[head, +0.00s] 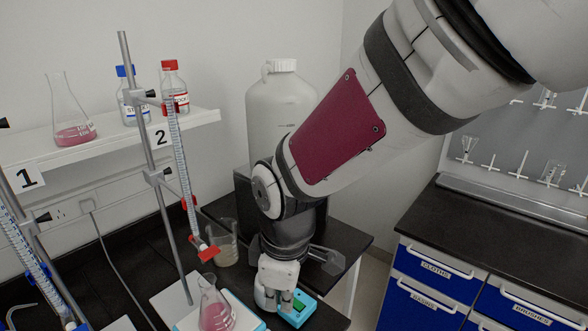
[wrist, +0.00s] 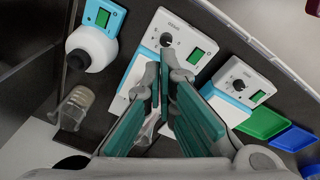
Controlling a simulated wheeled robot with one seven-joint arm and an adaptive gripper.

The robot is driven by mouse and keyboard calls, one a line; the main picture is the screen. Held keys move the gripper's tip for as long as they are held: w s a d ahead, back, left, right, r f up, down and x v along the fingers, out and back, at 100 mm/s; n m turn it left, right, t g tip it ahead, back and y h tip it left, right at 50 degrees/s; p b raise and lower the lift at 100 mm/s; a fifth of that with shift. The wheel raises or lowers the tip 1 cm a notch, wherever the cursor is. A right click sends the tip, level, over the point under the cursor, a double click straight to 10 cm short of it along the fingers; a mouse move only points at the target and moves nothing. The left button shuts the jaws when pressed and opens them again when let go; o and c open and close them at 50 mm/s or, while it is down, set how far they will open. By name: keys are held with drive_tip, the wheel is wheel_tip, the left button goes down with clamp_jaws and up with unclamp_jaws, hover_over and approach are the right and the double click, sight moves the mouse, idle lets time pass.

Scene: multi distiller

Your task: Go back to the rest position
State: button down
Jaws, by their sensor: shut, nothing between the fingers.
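My gripper (wrist: 168,76) shows in the wrist view with its two long teal-padded fingers reaching up the middle. The fingers are shut and hold nothing. They are over the front of a white and teal stirrer (wrist: 172,38) with a knob and a green screen. In the head view my arm reaches down from the upper right to the dark bench. The fingertips are not clear there, behind my wrist.
A conical flask of pink liquid (head: 215,311) stands below a clamped burette (head: 181,160). A beaker (head: 224,241) is close left of my wrist; it also shows in the wrist view (wrist: 75,106). A big white carboy (head: 282,105) stands behind. Blue drawers (head: 433,270) are at right.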

drive_tip(key=s+d+r+m+t, duration=0.2)
drive_tip(key=s+d+r+m, duration=0.2)
drive_tip(key=d+r+m, duration=0.3)
drive_tip(key=s+d+r+m+t, duration=0.2)
drive_tip(key=s+d+r+m, duration=0.3)
drive_tip(key=d, duration=0.9)
wheel_tip(320, 180, up, 2)
drive_tip(key=m, duration=0.3)
drive_tip(key=shift+s+d+r+m+h, duration=0.25)
drive_tip(key=shift+s+d+m+h, duration=0.05)
drive_tip(key=shift+m+h, duration=0.1)
drive_tip(key=shift+a, duration=0.1)
